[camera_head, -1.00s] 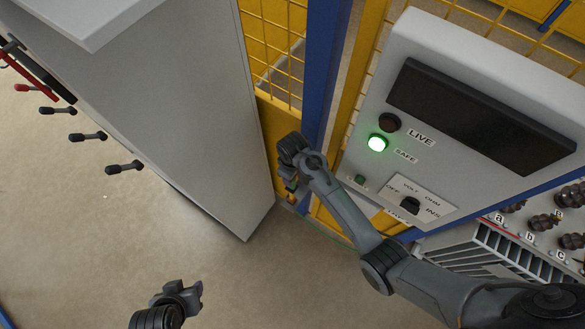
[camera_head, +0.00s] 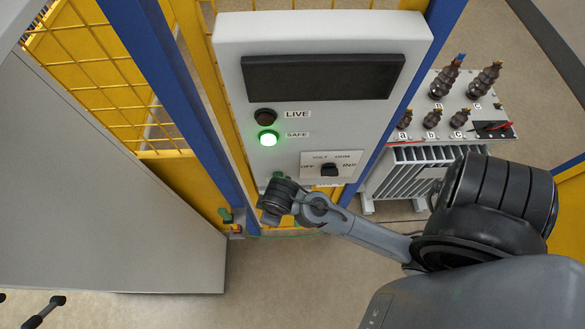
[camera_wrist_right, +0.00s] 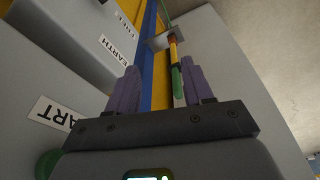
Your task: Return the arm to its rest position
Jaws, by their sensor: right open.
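My right arm reaches in from the right in the head view. Its gripper (camera_head: 270,208) is in front of the panel's lower left, its fingers mostly hidden by the wrist. In the right wrist view the two purple fingers (camera_wrist_right: 162,72) are apart, with nothing clasped. A rod with a green end and an orange-red part (camera_wrist_right: 177,80) shows beyond and between the fingertips, in a grey bracket (camera_wrist_right: 168,38). Green and orange parts also show on the fence post in the head view (camera_head: 226,215). My left gripper is not in view.
A grey panel (camera_head: 230,50) carries a dark LIVE lamp (camera_head: 264,116), a lit green SAFE lamp (camera_head: 268,138) and a selector knob (camera_head: 330,170). A transformer (camera_head: 400,172) with several brown insulators stands right. A grey cabinet (camera_head: 110,200) stands left. Yellow mesh fencing and blue posts (camera_head: 175,90) stand between.

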